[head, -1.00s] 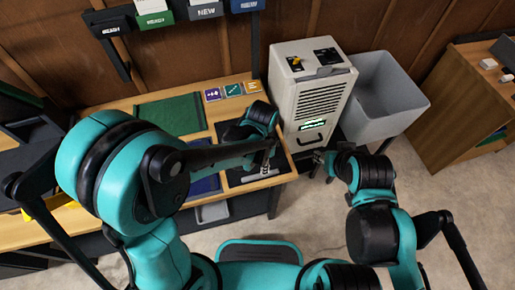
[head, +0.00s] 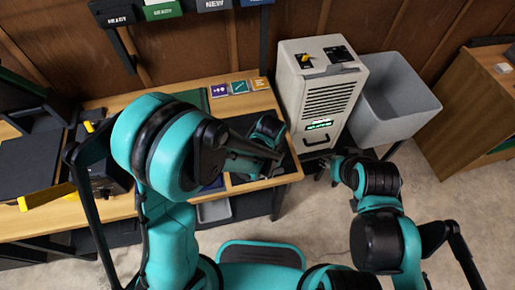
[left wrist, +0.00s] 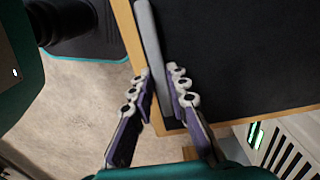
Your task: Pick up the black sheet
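The black sheet (head: 289,166) lies at the right end of the wooden bench, mostly hidden by my left arm in the head view. In the left wrist view the black sheet (left wrist: 240,50) fills the upper right, with a grey bar (left wrist: 150,40) along its left edge beside the wooden rim. My left gripper (left wrist: 162,72) is open, its fingertips apart at the near end of the grey bar. The gap between the fingers and the bar cannot be judged. My right gripper (head: 334,170) is off the bench's right side; its fingers are too small to read.
The pale shredder-like machine (head: 318,95) stands right of the bench, with a grey bin (head: 395,100) beside it. Small coloured cards (head: 238,87) lie at the bench's back. Labelled holders (head: 160,9) hang above. Floor (head: 330,225) is open in front.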

